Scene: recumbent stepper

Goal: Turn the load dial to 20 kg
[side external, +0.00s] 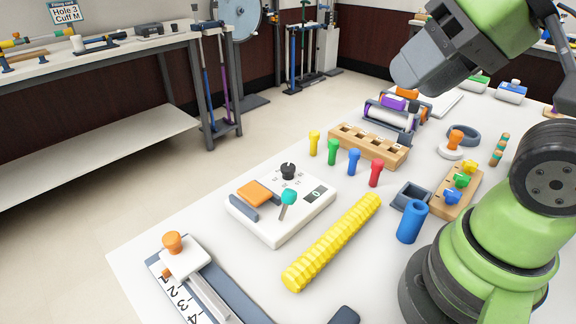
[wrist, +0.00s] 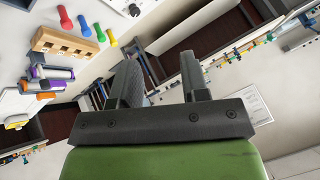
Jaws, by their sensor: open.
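The load dial (side external: 288,170) is a small black round knob near the far edge of a white console (side external: 270,232) on the table. Small marks surround it, too small to read. The console also has an orange pad (side external: 256,193), a teal-tipped lever (side external: 288,198) and a small dark display (side external: 314,194). My gripper (side external: 403,76) is raised well above the table, to the upper right of the dial and apart from it. In the wrist view its two fingers (wrist: 158,78) are spread with nothing between them. The console's corner with a dark knob (wrist: 134,9) shows at that view's top edge.
A wooden block with holes (side external: 368,146) and several coloured pegs (side external: 354,160) stand behind the console. A yellow ribbed roller (side external: 333,240) lies to its right, near a blue cup (side external: 411,222). A slider board (side external: 200,284) is at the front left.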

